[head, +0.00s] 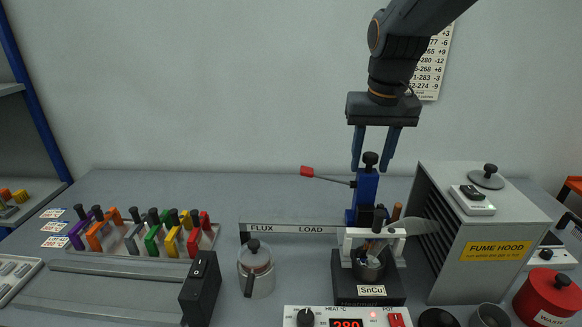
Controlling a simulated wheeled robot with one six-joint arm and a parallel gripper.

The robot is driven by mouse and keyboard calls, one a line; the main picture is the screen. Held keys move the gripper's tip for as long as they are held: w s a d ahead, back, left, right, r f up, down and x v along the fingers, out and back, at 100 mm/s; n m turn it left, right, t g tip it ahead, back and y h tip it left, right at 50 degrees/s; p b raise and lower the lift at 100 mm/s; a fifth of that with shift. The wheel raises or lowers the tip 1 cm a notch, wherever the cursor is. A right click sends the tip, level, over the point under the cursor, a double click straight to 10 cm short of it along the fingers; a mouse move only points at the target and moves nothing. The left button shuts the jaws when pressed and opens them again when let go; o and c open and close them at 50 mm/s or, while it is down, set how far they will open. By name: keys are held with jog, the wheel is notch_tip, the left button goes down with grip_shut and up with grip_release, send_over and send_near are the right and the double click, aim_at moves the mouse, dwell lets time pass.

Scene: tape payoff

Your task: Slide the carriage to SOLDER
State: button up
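The carriage (366,190) is a blue upright block topped by a black knob (370,158), with a thin lever ending in a red grip (307,172) reaching left. It stands toward the right end of a rail (286,229) marked FLUX and LOAD. No SOLDER label is readable; the rail beyond LOAD is hidden behind the carriage and pot. The solder pot (371,267), labelled SnCu, stands just in front of the carriage. My gripper (372,166) points down with its two blue fingers apart, one on each side of the knob. Finger contact is not visible.
A grey fume hood (487,238) stands close on the right. A metal canister (256,268) and a black box (201,289) are front left. A rack of coloured handles (145,235) is at left. A heat controller (346,318) is in front. The back-left bench is clear.

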dwell(0.3)
notch_tip(320, 180, up, 7)
jog(key=p, duration=0.6)
jog(key=shift+p, duration=0.3)
jog(key=shift+s, duration=0.1)
